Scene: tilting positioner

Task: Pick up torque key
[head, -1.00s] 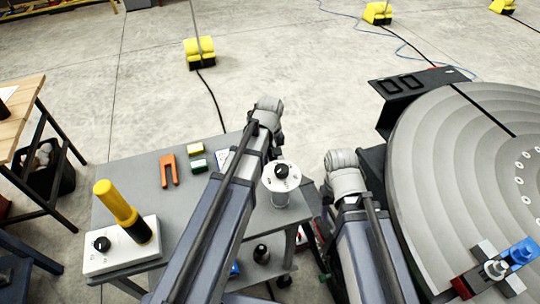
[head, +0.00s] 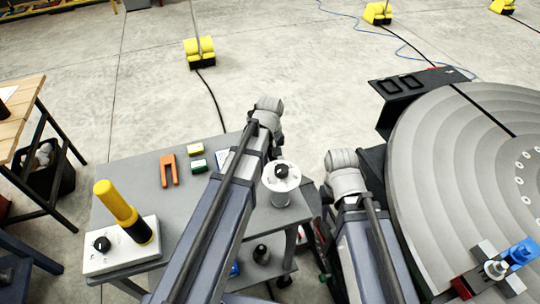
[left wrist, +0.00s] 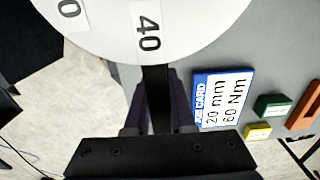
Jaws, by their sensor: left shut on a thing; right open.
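The torque key, as I take it, has a round white dial head (head: 293,184) with a black knob, on a pale upright body beside my left forearm. In the left wrist view its dial (left wrist: 190,22), marked 40, fills the top edge. My left gripper (left wrist: 158,128) is shut at a dark strip just below the dial. The fingertips are hard to make out, and in the head view my left arm hides them. My right gripper (head: 344,178) is open and apart from the key, to its right; its fingers are mostly hidden.
The grey table holds a white box (head: 112,256) with a yellow handle (head: 115,203), an orange fork (head: 169,170), green (head: 198,166) and yellow (head: 196,149) blocks, and a card (left wrist: 222,98) reading 20 mm, 60 Nm. A large round plate (head: 445,165) stands at right.

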